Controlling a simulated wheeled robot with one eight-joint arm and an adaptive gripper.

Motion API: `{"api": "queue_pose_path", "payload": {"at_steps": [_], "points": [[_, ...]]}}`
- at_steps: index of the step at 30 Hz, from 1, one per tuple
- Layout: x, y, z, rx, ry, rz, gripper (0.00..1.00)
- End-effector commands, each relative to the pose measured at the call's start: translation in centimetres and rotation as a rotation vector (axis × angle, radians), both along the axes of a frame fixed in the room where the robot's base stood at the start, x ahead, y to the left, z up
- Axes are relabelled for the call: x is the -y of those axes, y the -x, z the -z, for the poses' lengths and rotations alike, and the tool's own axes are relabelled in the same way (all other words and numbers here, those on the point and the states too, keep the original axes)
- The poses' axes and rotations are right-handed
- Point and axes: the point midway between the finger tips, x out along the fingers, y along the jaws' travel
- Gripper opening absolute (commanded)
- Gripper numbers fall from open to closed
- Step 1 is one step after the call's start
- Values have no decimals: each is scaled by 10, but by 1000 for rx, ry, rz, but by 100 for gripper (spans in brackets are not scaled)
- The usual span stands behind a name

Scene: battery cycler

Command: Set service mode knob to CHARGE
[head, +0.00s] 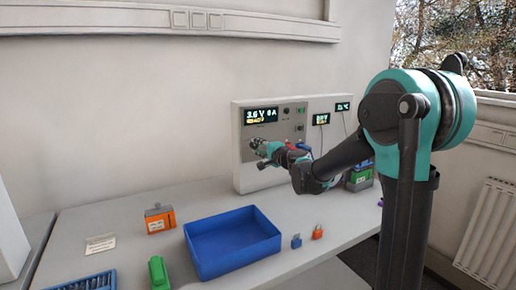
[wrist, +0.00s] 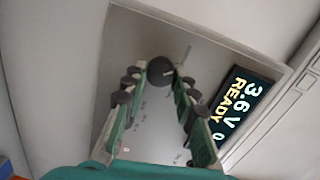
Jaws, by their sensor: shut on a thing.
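The battery cycler (head: 243,177) is a pale cabinet with a grey front panel, standing at the back of the bench. Its lit display (head: 261,116) reads 3.6 V and READY, and it also shows in the wrist view (wrist: 240,101). A dark round knob (wrist: 160,70) with a light pointer line sits on the panel. My gripper (wrist: 161,78) is shut on this knob, one finger on each side. In the head view my gripper (head: 261,149) is against the panel below the display and hides the knob. The labels around the knob are too small to read.
Another dark knob (head: 286,111) is beside the display.

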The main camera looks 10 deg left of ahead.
Motion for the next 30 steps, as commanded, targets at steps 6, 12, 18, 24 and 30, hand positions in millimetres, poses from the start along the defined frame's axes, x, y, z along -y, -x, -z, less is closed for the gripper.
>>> {"api": "queue_pose_path", "payload": {"at_steps": [6, 12, 18, 24, 30], "points": [[0, 1, 1, 1, 3, -1, 0], [0, 1, 1, 1, 3, -1, 37], [0, 0, 0, 1, 2, -1, 49], [1, 1, 0, 1, 1, 0, 49], [13, 16, -1, 1, 1, 1, 49]]}}
